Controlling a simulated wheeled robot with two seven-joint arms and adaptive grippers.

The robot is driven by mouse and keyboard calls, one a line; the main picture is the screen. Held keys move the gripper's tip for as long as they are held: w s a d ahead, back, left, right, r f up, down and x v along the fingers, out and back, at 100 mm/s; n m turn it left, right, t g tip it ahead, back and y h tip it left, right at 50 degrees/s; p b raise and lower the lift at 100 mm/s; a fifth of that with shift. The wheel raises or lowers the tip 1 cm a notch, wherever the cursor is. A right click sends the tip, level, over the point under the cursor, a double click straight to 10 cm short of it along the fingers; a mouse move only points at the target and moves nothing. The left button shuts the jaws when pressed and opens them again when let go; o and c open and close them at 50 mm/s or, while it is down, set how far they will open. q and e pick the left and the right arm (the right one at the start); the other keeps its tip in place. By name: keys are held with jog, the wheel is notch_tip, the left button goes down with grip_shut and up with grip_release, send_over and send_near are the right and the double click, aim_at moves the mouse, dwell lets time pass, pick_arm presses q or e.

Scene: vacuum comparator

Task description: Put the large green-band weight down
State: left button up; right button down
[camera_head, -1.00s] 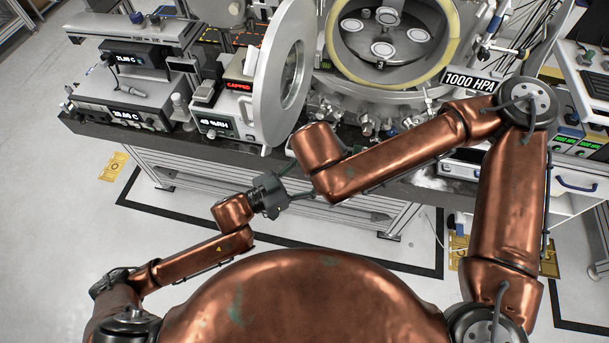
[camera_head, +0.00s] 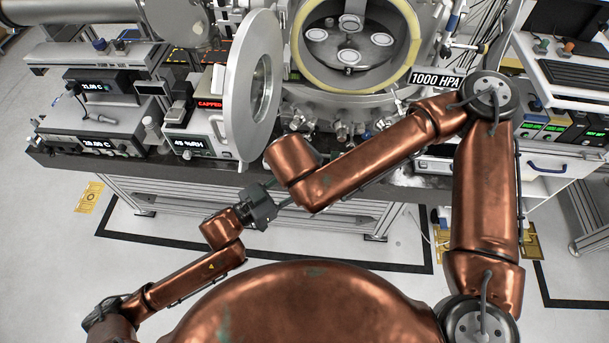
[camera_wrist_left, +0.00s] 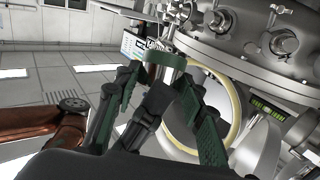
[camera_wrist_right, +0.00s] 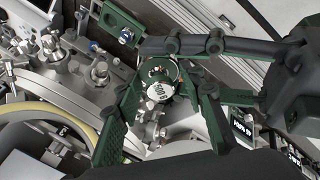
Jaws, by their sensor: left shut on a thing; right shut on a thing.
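The large green-band weight (camera_wrist_right: 163,92) is a metal cylinder whose label, read upside down in the right wrist view, appears to say 500 g. Its green band (camera_wrist_left: 165,66) shows in the left wrist view. My left gripper (camera_wrist_left: 160,82) is shut on it. My right gripper (camera_wrist_right: 165,105) is also shut on it, so both hold the weight in the air. In the head view my left gripper (camera_head: 276,203) meets the right arm in front of the bench. The weight and right fingers are mostly hidden there behind my copper arm link.
The open vacuum chamber (camera_head: 358,88) has a yellow seal and several round discs inside. Its round door (camera_head: 240,100) stands open at the left. Instruments (camera_head: 195,145) crowd the bench. The bench edge (camera_head: 130,170) lies close behind my grippers; floor is free in front.

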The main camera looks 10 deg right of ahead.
pick_arm(q)
jog(key=shift+s+d, duration=0.1)
grip_shut()
pick_arm(e)
jog(key=shift+r, duration=0.1)
pick_arm(q)
jog(key=shift+r, duration=0.1)
pick_arm(e)
jog(key=c, duration=1.2)
grip_release()
